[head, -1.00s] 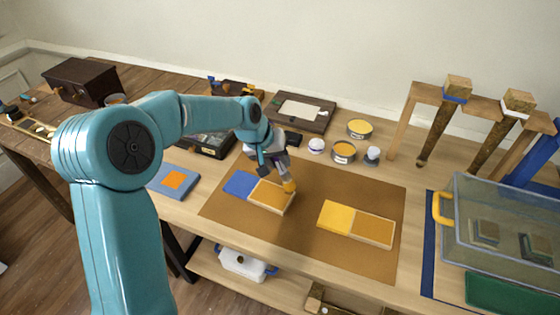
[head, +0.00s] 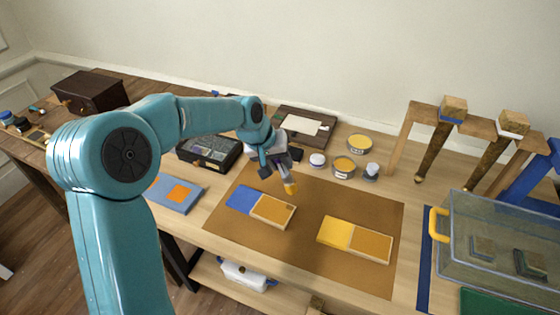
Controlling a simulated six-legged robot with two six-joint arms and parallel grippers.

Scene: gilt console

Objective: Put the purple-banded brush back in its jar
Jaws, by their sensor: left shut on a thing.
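My left gripper (head: 277,163) is shut on a brush (head: 290,187), which hangs tip down with a yellow-orange end showing below the fingers. Its handle and any purple band are mostly hidden by the gripper. The brush tip is over the brown mat (head: 325,205), just beyond a small board (head: 272,211) with a blue half and an orange-tan half. I cannot make out the brush jar; my left arm covers much of the back of the table. My right gripper is not in view.
A board with yellow and tan halves (head: 342,235) lies right on the mat. Open tins (head: 359,144) (head: 344,167) and small jars (head: 317,160) stand behind it. A wooden rack with brushes (head: 440,140) and a clear bin (head: 500,232) are at right. A dark tray (head: 210,152) lies left.

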